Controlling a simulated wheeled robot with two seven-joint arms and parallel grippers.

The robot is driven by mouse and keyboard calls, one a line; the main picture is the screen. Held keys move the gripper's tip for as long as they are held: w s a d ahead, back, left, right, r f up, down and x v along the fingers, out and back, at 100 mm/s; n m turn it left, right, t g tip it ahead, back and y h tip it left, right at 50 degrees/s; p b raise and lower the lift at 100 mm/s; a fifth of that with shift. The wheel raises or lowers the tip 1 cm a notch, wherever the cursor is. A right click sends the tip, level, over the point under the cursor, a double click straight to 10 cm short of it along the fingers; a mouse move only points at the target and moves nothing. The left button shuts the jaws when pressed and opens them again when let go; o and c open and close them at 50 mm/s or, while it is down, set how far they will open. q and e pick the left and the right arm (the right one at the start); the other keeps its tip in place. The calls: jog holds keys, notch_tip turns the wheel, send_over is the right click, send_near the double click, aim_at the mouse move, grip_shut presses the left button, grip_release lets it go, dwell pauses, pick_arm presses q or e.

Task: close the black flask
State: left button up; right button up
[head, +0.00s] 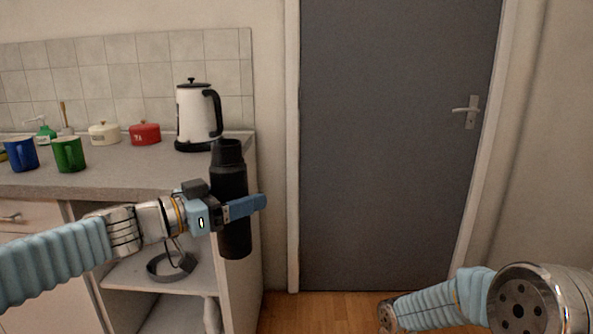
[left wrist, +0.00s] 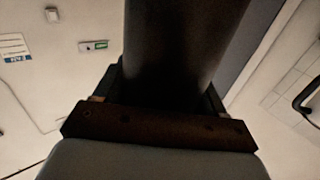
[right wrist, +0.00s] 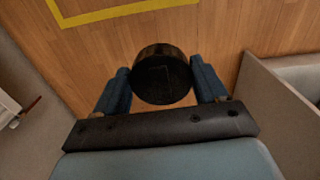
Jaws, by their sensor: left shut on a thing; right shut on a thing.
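The black flask (head: 229,180) is upright in the head view, held in the air in front of the counter's right end. My left gripper (head: 240,208) is shut around its body, below the narrower neck. The flask's dark body (left wrist: 185,45) fills the top middle of the left wrist view. In the right wrist view, my right gripper (right wrist: 161,86) is shut on a round black lid (right wrist: 162,72), its blue fingers on either side. The right gripper and lid are out of the head view. Whether the flask's mouth is open is hard to see.
A white kettle (head: 196,115), a red pot (head: 145,134), a cream pot (head: 104,133), a green mug (head: 69,154) and a blue mug (head: 22,154) stand on the counter (head: 130,178). A grey door (head: 395,150) is behind.

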jog(key=shift+s+f, duration=0.6)
jog(key=shift+f, duration=0.05)
jog(key=shift+s+f, duration=0.45)
jog(key=shift+f, duration=0.05)
pick_arm(q)
jog(key=w+a+f+n+t+y, duration=0.2)
jog(key=a+f+n+y, duration=0.1)
jog(key=f, duration=0.7)
jog(key=w+a+f+n+t+y, duration=0.2)
jog(key=a+f+n+y, duration=0.2)
jog(key=f, duration=0.6)
jog(key=w+a+f+n+t+y, duration=0.2)
jog(key=a+f+n+t+y, duration=0.1)
jog(key=f+y, duration=0.4)
notch_tip(320, 180, down, 3)
jog(key=shift+w+a+r+n, duration=0.1)
jog(key=shift+w+a+n, duration=0.05)
jog(key=shift+w+n, duration=0.15)
jog(key=shift+s, duration=0.1)
jog(key=s+d+f+m+g+h, duration=0.2)
jog(key=s+d+f+m+h, duration=0.2)
jog(key=d+f, duration=0.3)
jog(key=s+d+f+m+g+h, duration=0.2)
jog(key=s+d+f+m+h, duration=0.2)
jog(key=d+f+h, duration=0.3)
jog(key=shift+d+f, duration=0.3)
jog(key=shift+d, duration=0.65)
jog(key=shift+s, duration=0.1)
